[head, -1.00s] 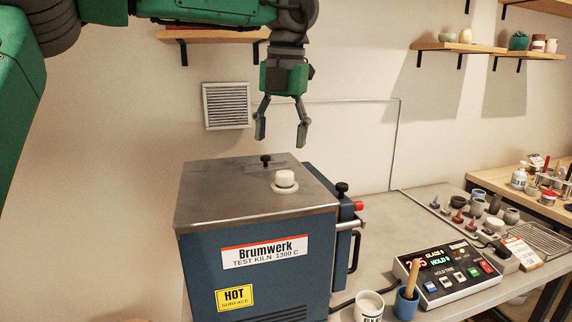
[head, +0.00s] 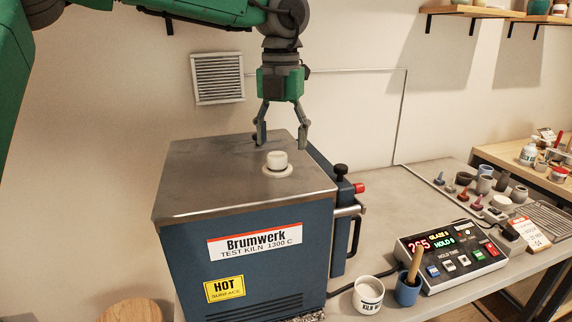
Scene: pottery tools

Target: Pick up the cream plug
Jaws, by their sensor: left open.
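The cream plug (head: 277,160) is a short, round, pale piece sitting upright in a pale ring on the steel top of the blue kiln (head: 240,185). My left gripper (head: 281,142) points straight down, open and empty. In the picture its two fingertips sit just above the plug, one on each side; how far behind or above it they are is hard to tell. A dark knob on the kiln top seen earlier is now hidden behind the gripper. My right gripper is not in view.
A side latch with a black knob (head: 340,171) and red button stands right of the kiln top. A control box (head: 452,255), a white cup (head: 368,295) and a blue cup (head: 407,291) are on the bench. Wall shelves (head: 470,14) are at upper right.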

